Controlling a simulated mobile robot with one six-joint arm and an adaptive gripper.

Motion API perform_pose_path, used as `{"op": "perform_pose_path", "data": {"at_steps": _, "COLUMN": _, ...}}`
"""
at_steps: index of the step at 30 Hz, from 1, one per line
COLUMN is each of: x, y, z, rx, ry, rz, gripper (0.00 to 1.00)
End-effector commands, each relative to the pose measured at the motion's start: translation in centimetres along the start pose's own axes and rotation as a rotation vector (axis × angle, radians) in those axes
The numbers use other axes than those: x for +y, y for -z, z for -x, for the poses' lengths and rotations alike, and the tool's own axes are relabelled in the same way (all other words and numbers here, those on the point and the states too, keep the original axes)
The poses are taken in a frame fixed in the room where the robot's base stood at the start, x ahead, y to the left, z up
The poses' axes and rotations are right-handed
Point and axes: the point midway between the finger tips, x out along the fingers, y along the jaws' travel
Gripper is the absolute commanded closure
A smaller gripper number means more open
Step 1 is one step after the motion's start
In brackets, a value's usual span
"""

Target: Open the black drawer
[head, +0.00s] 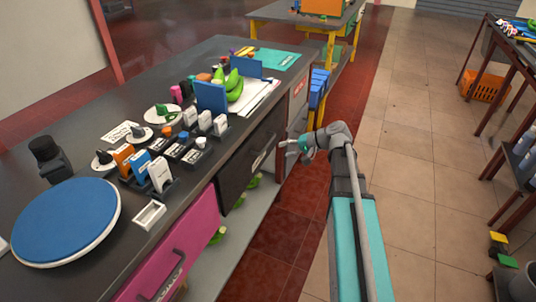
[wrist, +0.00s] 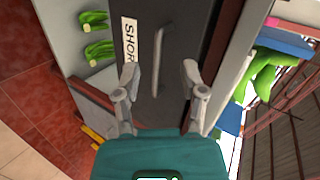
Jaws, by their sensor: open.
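The black drawer (head: 238,177) is in the counter's front, to the right of the pink drawer, and looks shut. In the wrist view its dark front (wrist: 178,25) fills the middle, with a grey bar handle (wrist: 159,62) and a white label. My gripper (head: 288,146) is in front of the counter, near the drawer's right end. In the wrist view my gripper (wrist: 158,72) is open and empty, its fingertips on either side of the handle. The handle lies between them in the picture; I cannot tell how much gap is left in depth.
The pink drawer (head: 181,250) has a dark handle. Green vegetables (wrist: 95,35) lie on a shelf below the black drawer. The countertop (head: 85,122) holds a blue round plate, several small boxes and green bananas.

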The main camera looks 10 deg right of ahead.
Motion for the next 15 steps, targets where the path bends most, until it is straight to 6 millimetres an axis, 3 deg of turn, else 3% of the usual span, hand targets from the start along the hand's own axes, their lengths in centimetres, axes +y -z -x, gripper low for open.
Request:
{"op": "perform_pose_path", "data": {"at_steps": 1, "x": 1.6, "y": 1.0, "z": -0.5, "rx": 0.016, "ry": 0.033, "rz": -0.013, "gripper": 0.46}}
{"op": "perform_pose_path", "data": {"at_steps": 6, "x": 3.4, "y": 3.4, "z": -0.2, "rx": 0.062, "ry": 0.148, "rz": -0.053, "gripper": 0.46}}
{"op": "perform_pose_path", "data": {"at_steps": 15, "x": 5.4, "y": 6.5, "z": 0.9, "rx": 0.124, "ry": 0.297, "rz": -0.101, "gripper": 0.46}}
